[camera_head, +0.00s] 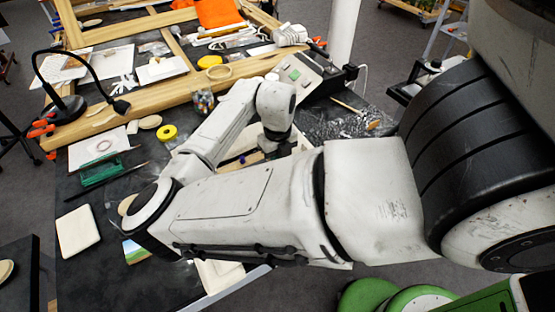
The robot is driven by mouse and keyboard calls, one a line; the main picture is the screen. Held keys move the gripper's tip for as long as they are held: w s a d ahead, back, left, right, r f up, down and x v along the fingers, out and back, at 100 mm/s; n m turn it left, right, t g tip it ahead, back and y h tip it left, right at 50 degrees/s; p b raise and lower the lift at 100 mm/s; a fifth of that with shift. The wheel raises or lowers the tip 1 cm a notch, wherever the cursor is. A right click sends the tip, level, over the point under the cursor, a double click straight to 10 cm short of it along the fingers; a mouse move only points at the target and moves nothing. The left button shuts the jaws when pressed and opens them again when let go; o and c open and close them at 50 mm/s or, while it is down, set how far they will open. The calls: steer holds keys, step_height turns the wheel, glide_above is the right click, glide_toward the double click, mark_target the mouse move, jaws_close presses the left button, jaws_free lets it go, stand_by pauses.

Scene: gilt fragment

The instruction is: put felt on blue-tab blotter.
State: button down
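My gripper (268,148) points down at the worktable, below my white wrist. Its fingers are small and dark here, and I cannot tell whether they are open or hold anything. A pale flat piece (238,159) with a small blue spot lies just left of my gripper, partly hidden by my arm; it may be the blue-tab blotter. I cannot make out the felt for certain. A cream pad (77,230) lies at the left front of the table, and another pale sheet (219,275) shows partly under my arm at the front edge.
A wooden frame (150,98) crosses behind. A grey control box (300,75) is behind my wrist. My arm hides much of the middle.

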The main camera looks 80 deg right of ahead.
steer(key=shift+f, duration=0.2)
steer(key=c, duration=1.3)
jaws_free()
steer(key=shift+o, duration=0.2)
